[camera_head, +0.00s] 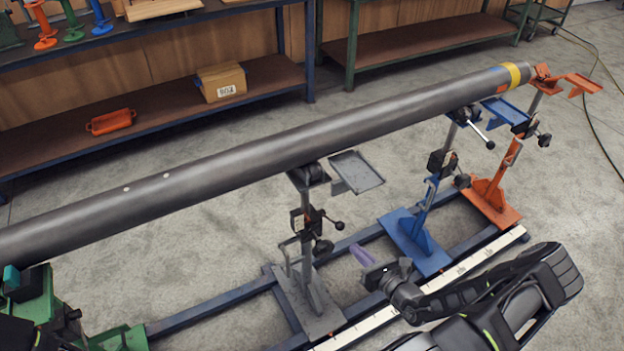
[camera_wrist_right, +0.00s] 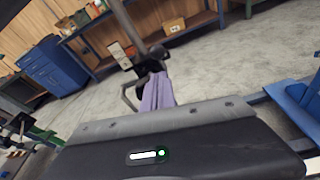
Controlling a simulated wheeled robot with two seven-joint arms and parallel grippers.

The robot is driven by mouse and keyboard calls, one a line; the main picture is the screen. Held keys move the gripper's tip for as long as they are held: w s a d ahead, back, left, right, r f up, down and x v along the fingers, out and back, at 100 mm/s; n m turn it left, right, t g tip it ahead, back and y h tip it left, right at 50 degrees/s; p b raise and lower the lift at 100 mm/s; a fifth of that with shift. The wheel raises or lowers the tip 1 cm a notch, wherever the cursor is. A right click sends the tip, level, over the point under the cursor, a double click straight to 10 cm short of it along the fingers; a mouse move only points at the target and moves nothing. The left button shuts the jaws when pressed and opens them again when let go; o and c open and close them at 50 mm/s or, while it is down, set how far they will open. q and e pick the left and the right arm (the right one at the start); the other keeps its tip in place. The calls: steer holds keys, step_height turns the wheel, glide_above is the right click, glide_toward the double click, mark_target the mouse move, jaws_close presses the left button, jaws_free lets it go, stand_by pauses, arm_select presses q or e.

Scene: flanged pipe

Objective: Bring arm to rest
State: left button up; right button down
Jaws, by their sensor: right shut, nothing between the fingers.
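My right gripper (camera_head: 362,255) with purple fingers is in the lower right of the head view, in front of the stands and below the pipe. It is shut and empty, apart from the pipe. In the right wrist view its purple fingers (camera_wrist_right: 158,92) show together past the dark gripper body. The long grey pipe (camera_head: 240,150) runs from the left edge to the upper right, with a yellow band near its far end. It lies across the stands. My left gripper does not show clearly in either view.
A grey stand (camera_head: 309,250), a blue stand (camera_head: 425,215), an orange stand (camera_head: 500,175) and a green stand (camera_head: 40,300) stand along a dark rail base. A white ruler strip (camera_head: 460,268) runs along its front. Shelves (camera_head: 170,105) line the back.

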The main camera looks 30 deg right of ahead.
steer(key=s+a+f+n+g+y, duration=0.45)
steer(key=s+a+n+g, duration=0.35)
steer(key=a, duration=0.5)
steer(key=s+a+f+n+g+y, duration=0.3)
steer(key=s+a+f+n+g, duration=0.3)
steer(key=s+a+n, duration=0.5)
steer(key=w+a+r+n+h, duration=0.1)
steer(key=a+r+n, duration=0.3)
steer(key=n, duration=0.4)
steer(key=w+a+r+n+g+h, duration=0.1)
steer(key=a+r+n+h, duration=0.2)
steer(key=a+n, duration=0.3)
steer(key=n, duration=0.3)
steer(key=shift+w+a+r, duration=0.15)
steer(key=shift+w+r, duration=0.15)
steer(key=shift+r, duration=0.1)
